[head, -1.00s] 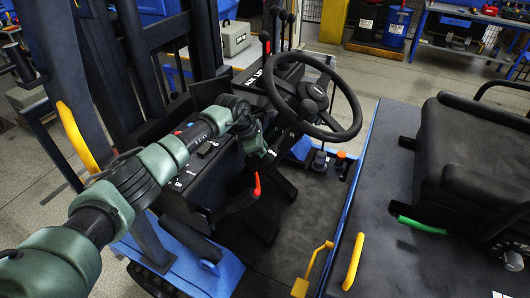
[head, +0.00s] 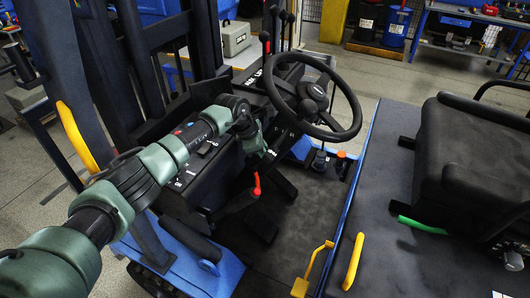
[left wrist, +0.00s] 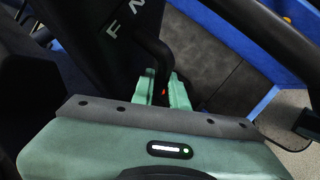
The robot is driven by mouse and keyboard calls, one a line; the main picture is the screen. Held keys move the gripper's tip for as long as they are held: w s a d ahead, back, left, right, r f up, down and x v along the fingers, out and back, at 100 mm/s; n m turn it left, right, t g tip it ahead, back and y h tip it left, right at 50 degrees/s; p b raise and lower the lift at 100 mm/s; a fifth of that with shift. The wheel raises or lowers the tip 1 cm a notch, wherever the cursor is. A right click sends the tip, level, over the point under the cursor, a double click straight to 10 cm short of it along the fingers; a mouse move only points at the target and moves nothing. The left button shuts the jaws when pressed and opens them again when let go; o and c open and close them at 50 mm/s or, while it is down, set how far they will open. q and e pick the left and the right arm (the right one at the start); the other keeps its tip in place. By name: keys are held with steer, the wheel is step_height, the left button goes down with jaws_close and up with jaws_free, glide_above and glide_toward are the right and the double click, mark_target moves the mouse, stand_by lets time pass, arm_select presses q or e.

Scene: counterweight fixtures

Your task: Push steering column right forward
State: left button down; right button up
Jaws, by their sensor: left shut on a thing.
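The black steering wheel (head: 312,97) sits on the dark steering column, in the upper middle of the head view. My left arm reaches in from the left, and my left gripper (head: 264,150) is just below and left of the wheel, partly hidden by its own wrist. In the left wrist view the two green fingers of my left gripper (left wrist: 165,90) are shut on a black lever (left wrist: 150,48). The lever bends up along a dark panel with white letters, F and N among them. My right gripper is not in view.
A red-tipped lever (head: 257,185) stands below my left gripper. The black seat (head: 470,150) is at the right, and a yellow handle (head: 353,262) is at the front. The dark floor panel (head: 305,215) between column and seat is mostly clear.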

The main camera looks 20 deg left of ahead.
arm_select(q)
steer(key=shift+a, duration=0.1)
steer(key=w+a+r+h+b, duration=0.1)
steer(key=a+r+b, duration=0.1)
steer(key=a+b, duration=0.3)
steer(key=shift+a, duration=0.25)
steer(key=shift+r, duration=0.1)
steer(key=c, duration=1.7)
jaws_free()
steer(key=shift+d, duration=0.1)
